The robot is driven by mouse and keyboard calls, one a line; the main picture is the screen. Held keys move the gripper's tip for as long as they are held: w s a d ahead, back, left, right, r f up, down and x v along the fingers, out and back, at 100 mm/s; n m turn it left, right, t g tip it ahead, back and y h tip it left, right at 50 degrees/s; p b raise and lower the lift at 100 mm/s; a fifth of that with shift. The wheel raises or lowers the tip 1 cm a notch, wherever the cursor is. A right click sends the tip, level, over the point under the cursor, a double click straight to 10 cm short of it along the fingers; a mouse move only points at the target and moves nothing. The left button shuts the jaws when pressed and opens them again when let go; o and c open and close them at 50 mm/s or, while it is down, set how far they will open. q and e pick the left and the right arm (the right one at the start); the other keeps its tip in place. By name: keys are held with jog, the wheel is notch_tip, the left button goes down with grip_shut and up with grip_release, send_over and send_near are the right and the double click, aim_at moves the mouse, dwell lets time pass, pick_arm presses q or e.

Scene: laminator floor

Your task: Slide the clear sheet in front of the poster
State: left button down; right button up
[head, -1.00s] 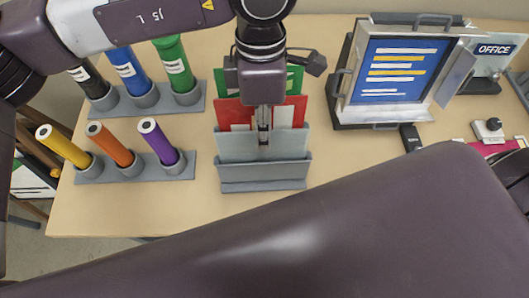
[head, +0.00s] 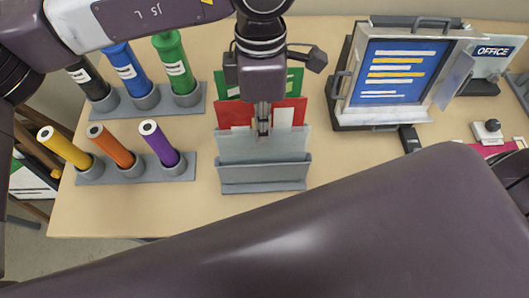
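The clear sheet (head: 240,146) looks pale and see-through. It stands in the front of a grey upright holder (head: 263,178), in front of a red folder and a green folder. My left gripper (head: 263,130) points down at the middle of the sheet's top edge. Its fingers look close together there, but I cannot tell whether they pinch the sheet. The poster (head: 402,72) is blue with white and yellow lines. It sits in a grey frame (head: 388,116) at the right, whose hinged side stands open. My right gripper is out of view.
Capped tubes, including a green one (head: 177,68) and a yellow one (head: 64,148), stand in grey racks at the left. An OFFICE sign (head: 494,50) is behind the frame on the right. A large link of my arm hides the table's front. The table between holder and frame is mostly clear.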

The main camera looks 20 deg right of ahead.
pick_arm(q)
notch_tip(320, 180, up, 10)
jog(key=p, duration=0.4)
jog(key=shift+w+d, duration=0.15)
jog(key=shift+w, duration=0.3)
